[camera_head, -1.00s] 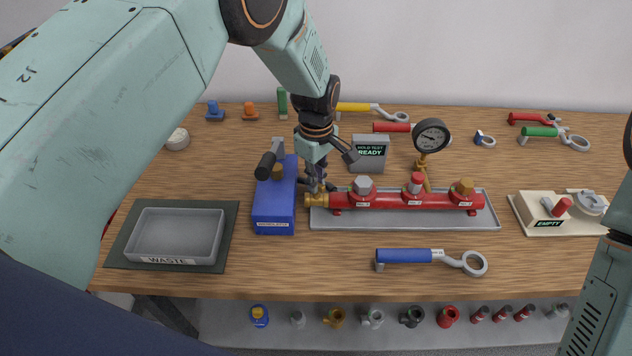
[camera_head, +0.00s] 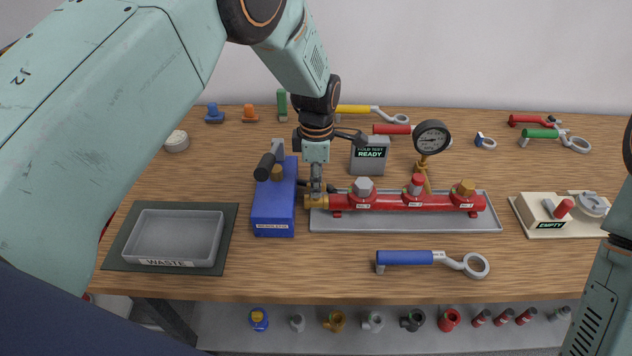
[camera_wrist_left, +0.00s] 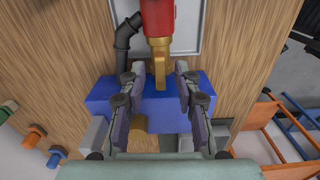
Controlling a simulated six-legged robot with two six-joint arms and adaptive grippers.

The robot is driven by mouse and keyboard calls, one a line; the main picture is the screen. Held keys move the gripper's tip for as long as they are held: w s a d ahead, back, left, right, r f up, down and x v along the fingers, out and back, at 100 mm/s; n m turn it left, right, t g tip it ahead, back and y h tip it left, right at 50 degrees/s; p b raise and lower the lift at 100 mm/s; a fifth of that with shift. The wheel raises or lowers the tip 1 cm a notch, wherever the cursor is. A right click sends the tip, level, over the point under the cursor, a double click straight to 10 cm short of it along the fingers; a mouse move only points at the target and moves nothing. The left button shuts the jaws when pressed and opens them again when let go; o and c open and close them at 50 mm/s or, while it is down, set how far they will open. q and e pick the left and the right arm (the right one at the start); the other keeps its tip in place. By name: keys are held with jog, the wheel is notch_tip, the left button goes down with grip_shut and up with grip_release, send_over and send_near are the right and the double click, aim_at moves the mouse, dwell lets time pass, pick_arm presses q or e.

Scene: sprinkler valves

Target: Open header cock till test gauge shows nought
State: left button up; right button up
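The red header (camera_head: 400,201) lies in a grey tray, with a brass cock (camera_head: 317,201) at its left end. The test gauge (camera_head: 432,138) stands behind the header; its needle is too small to read surely. My left gripper (camera_head: 317,188) points down at the brass cock. In the left wrist view, its two fingers (camera_wrist_left: 155,74) are apart, one each side of the cock's upright brass lever (camera_wrist_left: 159,68). A gap shows beside the lever, so the gripper is not shut on it. My right gripper is out of view; only part of that arm shows at the right edge.
A blue box pump (camera_head: 273,205) stands close left of the cock, joined by a dark hose. A grey sign reading READY (camera_head: 369,156) stands behind. A blue-handled wrench (camera_head: 404,257) lies in front; a waste bin (camera_head: 175,237) is at left.

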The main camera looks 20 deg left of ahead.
pick_arm(q)
notch_tip(320, 180, up, 7)
jog(key=p, duration=0.5)
jog(key=shift+r, duration=0.15)
jog(key=shift+f, duration=0.2)
